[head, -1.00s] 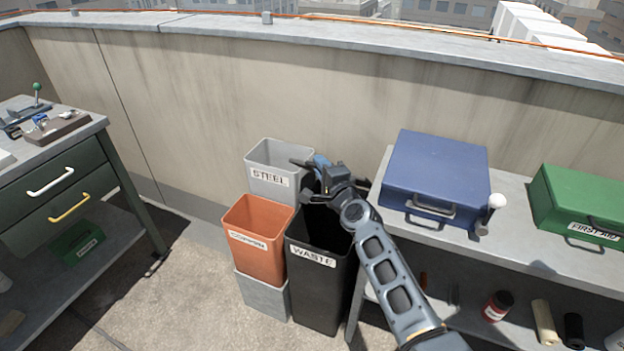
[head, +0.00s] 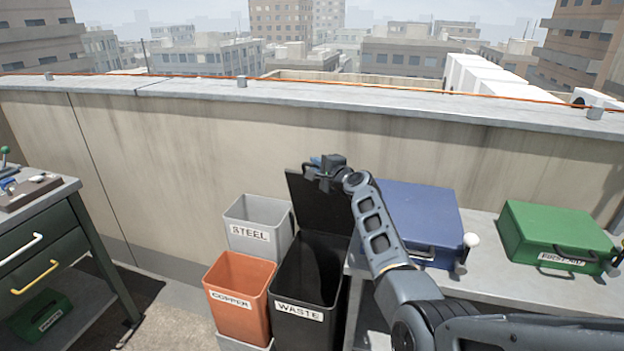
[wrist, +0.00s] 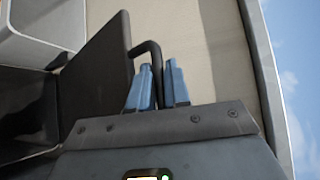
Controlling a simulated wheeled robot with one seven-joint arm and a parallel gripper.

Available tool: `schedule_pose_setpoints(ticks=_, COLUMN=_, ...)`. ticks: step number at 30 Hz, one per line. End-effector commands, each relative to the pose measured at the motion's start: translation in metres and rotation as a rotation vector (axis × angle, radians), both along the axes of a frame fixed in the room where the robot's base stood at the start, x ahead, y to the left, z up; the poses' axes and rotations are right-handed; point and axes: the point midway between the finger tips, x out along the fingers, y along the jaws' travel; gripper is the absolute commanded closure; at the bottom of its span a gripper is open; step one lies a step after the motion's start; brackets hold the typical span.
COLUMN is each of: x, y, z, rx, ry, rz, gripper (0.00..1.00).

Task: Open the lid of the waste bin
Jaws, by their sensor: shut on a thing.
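The black waste bin (head: 300,330), labelled WASTE, stands in front of the parapet wall. Its black lid (head: 318,212) is raised and stands up at the back of the bin, so the dark inside shows from above. My gripper (head: 318,162) is at the lid's top edge. In the wrist view the blue fingers (wrist: 158,72) are shut on the lid's thin black bar handle (wrist: 150,48), with the dark lid panel (wrist: 95,75) beside them. My arm hides the lid's upper right part in the head view.
A grey STEEL bin (head: 262,216) and an orange COPPER bin (head: 238,318) stand left of the waste bin. A bench (head: 482,258) on the right holds a blue case (head: 425,210) and a green first-aid box (head: 550,228). A drawer workbench (head: 55,222) is at the left.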

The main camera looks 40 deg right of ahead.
Motion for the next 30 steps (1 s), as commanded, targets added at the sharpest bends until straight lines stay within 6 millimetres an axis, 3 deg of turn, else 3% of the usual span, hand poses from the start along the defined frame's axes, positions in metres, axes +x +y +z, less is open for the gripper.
schedule_pose_setpoints(ticks=2, x=0.008, y=-0.01, z=0.009, rx=0.025, ry=0.014, rz=-0.001, gripper=1.0)
schedule_pose_setpoints(ticks=12, x=0.024, y=-0.033, z=0.013, rx=0.096, ry=0.065, rz=0.002, gripper=1.0)
schedule_pose_setpoints(ticks=29, x=0.027, y=-0.038, z=0.013, rx=0.109, ry=0.073, rz=0.002, gripper=1.0)
schedule_pose_setpoints(ticks=30, x=0.027, y=-0.038, z=0.013, rx=0.109, ry=0.073, rz=0.002, gripper=0.79)
